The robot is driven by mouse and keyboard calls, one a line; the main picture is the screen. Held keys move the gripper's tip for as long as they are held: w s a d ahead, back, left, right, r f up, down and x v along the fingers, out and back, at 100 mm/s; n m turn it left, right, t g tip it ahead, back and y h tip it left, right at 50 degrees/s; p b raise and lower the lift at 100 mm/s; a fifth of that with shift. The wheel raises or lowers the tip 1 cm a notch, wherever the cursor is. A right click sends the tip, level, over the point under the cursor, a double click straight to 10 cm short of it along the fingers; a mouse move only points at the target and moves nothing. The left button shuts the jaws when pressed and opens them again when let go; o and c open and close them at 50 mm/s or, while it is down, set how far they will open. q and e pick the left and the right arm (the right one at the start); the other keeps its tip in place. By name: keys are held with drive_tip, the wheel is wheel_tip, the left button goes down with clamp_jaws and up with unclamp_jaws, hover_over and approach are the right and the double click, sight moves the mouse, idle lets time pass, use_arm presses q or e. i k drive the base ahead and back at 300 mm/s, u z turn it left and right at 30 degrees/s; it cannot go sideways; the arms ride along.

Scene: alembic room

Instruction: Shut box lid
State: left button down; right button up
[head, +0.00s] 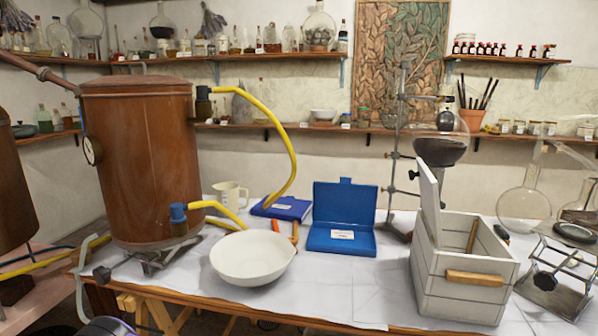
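A white wooden box (463,290) stands on the right part of the table, with a tan wooden handle on its front. Its white lid (430,200) stands up almost vertical along the box's left side, so the box is open at the top. Part of its inside shows, with another wooden handle on the far right side. A flat blue case (341,240) with a white label lies near the table's middle, and its blue lid (345,202) is raised at the back. Neither of my grippers shows in the head view.
A white bowl (252,262) stands left of the blue case, by a large copper vessel (140,160) with yellow hoses. A metal stand with a round flask (441,150) rises behind the white box. Glassware and a metal frame (555,285) stand close on its right.

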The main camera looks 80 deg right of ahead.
sight(345, 202)
drive_tip(key=i, duration=0.9)
drive_tip(key=z, duration=2.75)
